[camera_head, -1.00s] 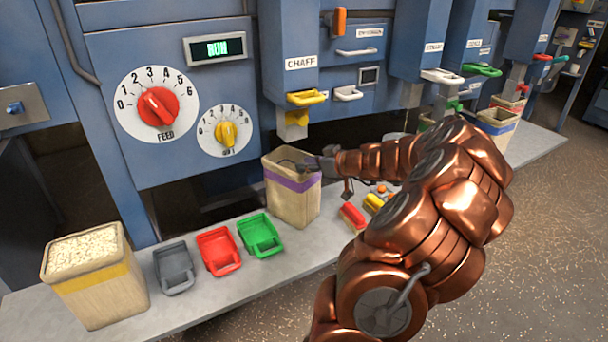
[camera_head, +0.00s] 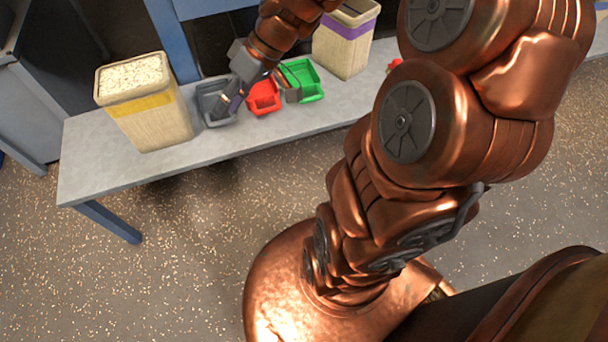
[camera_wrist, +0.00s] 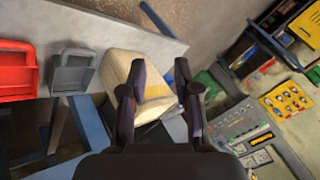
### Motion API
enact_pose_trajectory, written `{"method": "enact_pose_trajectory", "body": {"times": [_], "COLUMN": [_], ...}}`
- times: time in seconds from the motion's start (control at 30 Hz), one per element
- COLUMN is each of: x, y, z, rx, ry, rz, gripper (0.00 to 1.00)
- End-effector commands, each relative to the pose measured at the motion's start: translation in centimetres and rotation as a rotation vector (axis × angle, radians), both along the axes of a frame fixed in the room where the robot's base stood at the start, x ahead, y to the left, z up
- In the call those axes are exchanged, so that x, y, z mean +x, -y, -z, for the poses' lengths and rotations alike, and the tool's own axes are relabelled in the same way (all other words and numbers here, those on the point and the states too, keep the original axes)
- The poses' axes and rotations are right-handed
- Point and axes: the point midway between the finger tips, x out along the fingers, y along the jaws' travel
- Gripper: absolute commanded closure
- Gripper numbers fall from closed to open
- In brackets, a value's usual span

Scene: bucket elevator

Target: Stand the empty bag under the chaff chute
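The bag with a purple band (camera_head: 345,47) stands upright on the bench at the top of the head view, right of the green scoop. Its top is open, and its inside is only partly visible. The full bag with a yellow band (camera_head: 150,115) stands at the bench's left end; it also shows beyond my fingers in the wrist view (camera_wrist: 116,72). My gripper (camera_head: 260,98) is open and empty above the grey and red scoops, apart from both bags. Its spread fingers show in the wrist view (camera_wrist: 160,88). The chaff chute is out of view now.
A grey scoop (camera_head: 212,108), a red scoop (camera_head: 264,97) and a green scoop (camera_head: 307,80) lie in a row between the bags. The bench's front strip (camera_head: 120,167) is bare. Blue machine posts (camera_head: 172,40) rise behind. Speckled floor is open in front.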

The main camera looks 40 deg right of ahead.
Motion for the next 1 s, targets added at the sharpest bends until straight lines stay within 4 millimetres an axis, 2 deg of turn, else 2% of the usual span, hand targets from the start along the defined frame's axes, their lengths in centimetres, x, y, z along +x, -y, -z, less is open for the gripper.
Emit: {"method": "enact_pose_trajectory", "body": {"times": [0.03, 0.17, 0.3, 0.43, 0.5, 0.63, 1.0], "x": [-2.5, -9.0, -15.5, -19.7, -21.2, -22.6, -22.8], "y": [-1.9, -3.9, -3.5, -1.9, -1.1, 0.0, 0.2], "z": [0.5, 1.7, 2.7, 3.1, 3.2, 3.1, 3.0], "rx": [-0.040, -0.172, -0.356, -0.510, -0.570, -0.634, -0.646], "ry": [-0.078, -0.283, -0.459, -0.558, -0.588, -0.618, -0.624], "rz": [-0.029, -0.033, 0.019, 0.097, 0.135, 0.182, 0.196], "gripper": [0.69, 0.69, 0.69, 0.69, 0.69, 0.69, 0.69]}}
